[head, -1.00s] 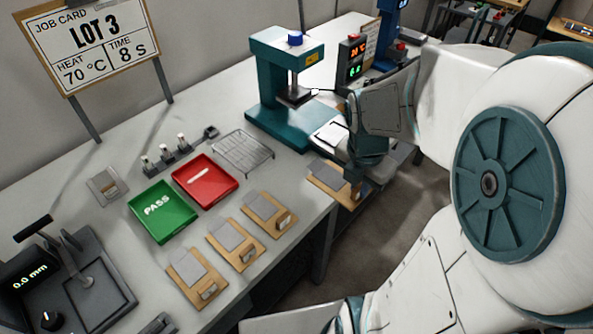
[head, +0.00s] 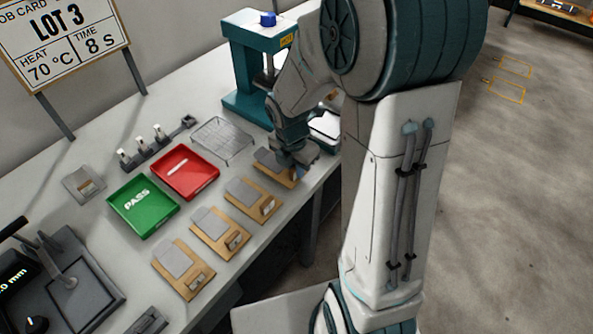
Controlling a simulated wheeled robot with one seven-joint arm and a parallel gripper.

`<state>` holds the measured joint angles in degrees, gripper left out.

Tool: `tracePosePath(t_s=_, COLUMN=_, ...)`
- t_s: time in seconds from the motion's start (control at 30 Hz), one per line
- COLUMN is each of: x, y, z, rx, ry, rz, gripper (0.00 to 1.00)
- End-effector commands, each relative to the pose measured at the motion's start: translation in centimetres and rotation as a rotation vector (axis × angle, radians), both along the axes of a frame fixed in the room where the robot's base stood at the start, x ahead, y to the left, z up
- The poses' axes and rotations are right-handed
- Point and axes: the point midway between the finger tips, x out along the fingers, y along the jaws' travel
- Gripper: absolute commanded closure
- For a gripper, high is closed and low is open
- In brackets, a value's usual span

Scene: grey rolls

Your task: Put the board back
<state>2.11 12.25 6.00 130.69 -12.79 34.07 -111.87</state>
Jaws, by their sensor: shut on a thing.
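A wooden board (head: 264,155) with a grey sheet on it is at the far right end of a row of similar boards, by the table's front edge. My gripper (head: 297,168) is shut on its near right end, coming down from above. The arm hides part of the board's right side and most of the grip. Whether the board rests on the table or hovers just over it I cannot tell. Three other boards, nearest (head: 265,209), middle (head: 221,243) and far left (head: 183,284), lie in the row, each with a grey sheet and a small clip.
A red tray (head: 204,181) and a green PASS tray (head: 127,216) lie behind the row. A wire rack (head: 222,139) and a teal press (head: 243,62) stand further back. A grey gauge (head: 75,285) is at the left. The table edge drops to the floor on the right.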

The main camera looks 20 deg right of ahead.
Motion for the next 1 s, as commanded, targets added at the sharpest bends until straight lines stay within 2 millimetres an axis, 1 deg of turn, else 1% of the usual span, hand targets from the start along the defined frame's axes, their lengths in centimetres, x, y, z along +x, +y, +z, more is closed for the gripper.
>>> tracePosePath(t_s=0.03, x=-0.1, y=0.0, z=-1.0, rx=0.000, ry=0.004, rz=0.000, gripper=1.00)
tracePosePath(t_s=0.13, x=0.0, y=0.1, z=-1.7, rx=0.001, ry=0.001, rz=0.000, gripper=1.00)
tracePosePath(t_s=0.4, x=0.0, y=0.0, z=-1.8, rx=0.001, ry=-0.001, rz=-0.001, gripper=1.00)
tracePosePath(t_s=0.53, x=0.0, y=0.0, z=-2.2, rx=0.000, ry=0.000, rz=0.000, gripper=1.00)
tracePosePath(t_s=0.57, x=0.0, y=0.0, z=-2.1, rx=0.001, ry=-0.001, rz=0.000, gripper=0.79)
tracePosePath(t_s=0.6, x=0.0, y=0.0, z=-2.1, rx=0.001, ry=-0.001, rz=0.000, gripper=0.68)
tracePosePath(t_s=0.63, x=0.0, y=0.0, z=-2.1, rx=0.001, ry=-0.001, rz=0.000, gripper=0.66)
tracePosePath(t_s=0.87, x=0.0, y=0.0, z=-2.0, rx=0.001, ry=-0.001, rz=0.000, gripper=0.66)
tracePosePath(t_s=1.0, x=0.0, y=0.0, z=-1.3, rx=0.001, ry=-0.003, rz=-0.001, gripper=0.66)
